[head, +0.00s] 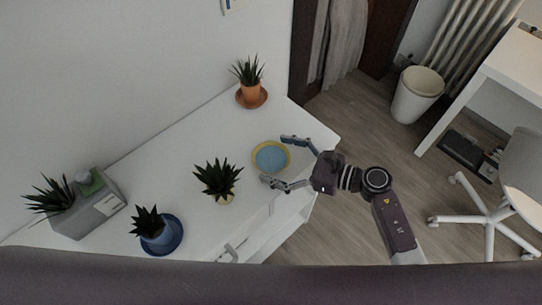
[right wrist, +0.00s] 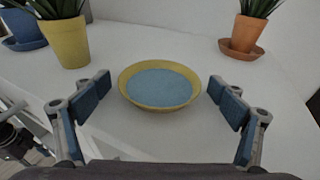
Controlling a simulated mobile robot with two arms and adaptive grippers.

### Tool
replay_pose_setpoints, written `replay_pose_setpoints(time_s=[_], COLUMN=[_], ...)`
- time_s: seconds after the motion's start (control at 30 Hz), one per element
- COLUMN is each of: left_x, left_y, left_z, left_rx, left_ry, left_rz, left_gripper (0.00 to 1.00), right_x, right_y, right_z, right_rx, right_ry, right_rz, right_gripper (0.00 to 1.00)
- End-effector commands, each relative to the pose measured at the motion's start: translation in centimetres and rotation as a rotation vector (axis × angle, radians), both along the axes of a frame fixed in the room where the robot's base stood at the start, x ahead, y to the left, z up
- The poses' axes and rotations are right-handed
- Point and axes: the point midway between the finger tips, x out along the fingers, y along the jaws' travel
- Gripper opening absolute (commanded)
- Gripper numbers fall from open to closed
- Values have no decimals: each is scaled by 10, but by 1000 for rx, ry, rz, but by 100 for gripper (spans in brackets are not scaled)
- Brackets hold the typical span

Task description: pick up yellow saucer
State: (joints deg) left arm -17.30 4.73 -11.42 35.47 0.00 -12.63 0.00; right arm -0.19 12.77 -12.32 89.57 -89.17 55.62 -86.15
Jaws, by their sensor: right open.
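The yellow saucer (head: 287,158) lies flat on the white desk top and has a blue-grey inside. In the right wrist view the yellow saucer (right wrist: 160,105) sits in the middle, between the two fingers and a little beyond them. My right gripper (head: 276,161) is open, with one finger on either side of the saucer. In the right wrist view my right gripper (right wrist: 160,100) shows a gap between each finger and the saucer's rim. Nothing is held. My left gripper does not show.
A plant in a yellow pot (head: 224,198) stands left of the saucer. A plant in an orange pot (head: 250,92) on an orange saucer stands at the back. A blue-potted plant (head: 153,228) and a grey box (head: 93,205) are further left. The white desk (head: 185,150) is clear around the saucer.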

Motion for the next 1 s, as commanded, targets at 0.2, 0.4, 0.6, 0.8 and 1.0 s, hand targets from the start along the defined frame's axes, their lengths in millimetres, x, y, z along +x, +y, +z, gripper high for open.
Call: replay_pose_setpoints(time_s=[0.2, 0.4, 0.6, 0.8, 1.0], left_x=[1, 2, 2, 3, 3], left_y=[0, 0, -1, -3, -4], left_z=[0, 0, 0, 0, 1], left_rx=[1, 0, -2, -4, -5], left_ry=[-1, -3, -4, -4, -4], left_rz=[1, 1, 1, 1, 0], left_gripper=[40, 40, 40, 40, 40], right_x=[0, 0, 0, 0, 0], right_y=[0, 0, 0, 0, -1], right_z=[0, 0, 0, 1, 11], right_rx=[0, 0, 0, 0, -1], right_ry=[0, 0, 0, 0, -3], right_rz=[0, 0, 0, 0, 1], right_gripper=[82, 60, 44, 44, 44])
